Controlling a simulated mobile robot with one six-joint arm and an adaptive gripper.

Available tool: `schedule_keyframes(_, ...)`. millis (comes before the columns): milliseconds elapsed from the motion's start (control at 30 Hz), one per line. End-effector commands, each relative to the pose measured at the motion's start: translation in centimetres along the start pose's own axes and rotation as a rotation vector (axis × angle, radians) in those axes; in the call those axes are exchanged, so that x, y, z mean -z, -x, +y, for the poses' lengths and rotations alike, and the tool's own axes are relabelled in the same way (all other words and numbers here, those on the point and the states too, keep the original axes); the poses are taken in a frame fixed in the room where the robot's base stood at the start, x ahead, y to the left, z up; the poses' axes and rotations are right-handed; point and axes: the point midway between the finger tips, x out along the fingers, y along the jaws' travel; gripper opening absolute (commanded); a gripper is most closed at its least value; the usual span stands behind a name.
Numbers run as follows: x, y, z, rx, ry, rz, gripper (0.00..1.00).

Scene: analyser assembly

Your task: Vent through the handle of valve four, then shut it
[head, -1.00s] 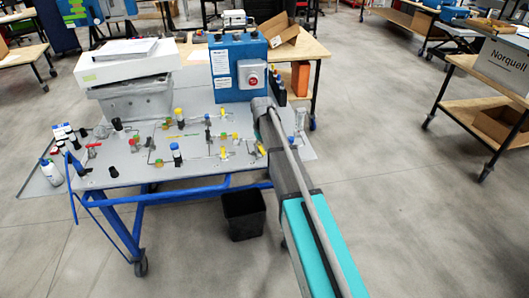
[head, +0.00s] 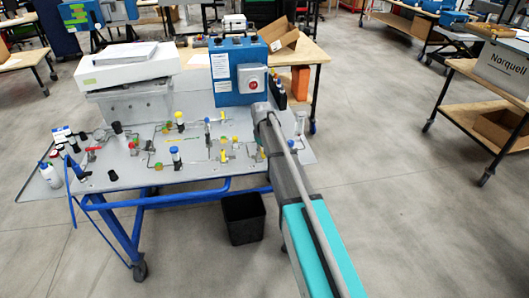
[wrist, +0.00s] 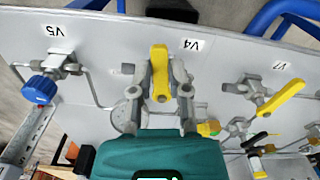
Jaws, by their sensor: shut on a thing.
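Valve four, labelled V4 (wrist: 190,44), is in the upper middle of the wrist view. Its yellow lever handle (wrist: 159,62) points up and down in that picture. My gripper (wrist: 161,84) has its grey fingers on either side of the handle and is shut on it. The lower part of the valve is partly hidden by the fingers and the teal gripper body. In the head view my arm covers most of the gripper and the valve at the panel's right end.
Beside it in the wrist view are V5 with a blue knob (wrist: 40,89) and V7 with a yellow lever (wrist: 281,98). In the head view, the grey panel (head: 120,178) carries several valves. A blue control box (head: 238,72) stands behind. A black bin (head: 244,219) sits below.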

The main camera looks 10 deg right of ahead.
Motion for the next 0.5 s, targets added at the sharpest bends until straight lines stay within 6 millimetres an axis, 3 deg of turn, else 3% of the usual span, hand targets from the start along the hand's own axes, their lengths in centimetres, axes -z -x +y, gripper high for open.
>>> schedule_keyframes(500,0.05,-0.01,-0.69,0.0,-0.177,0.0,0.0)
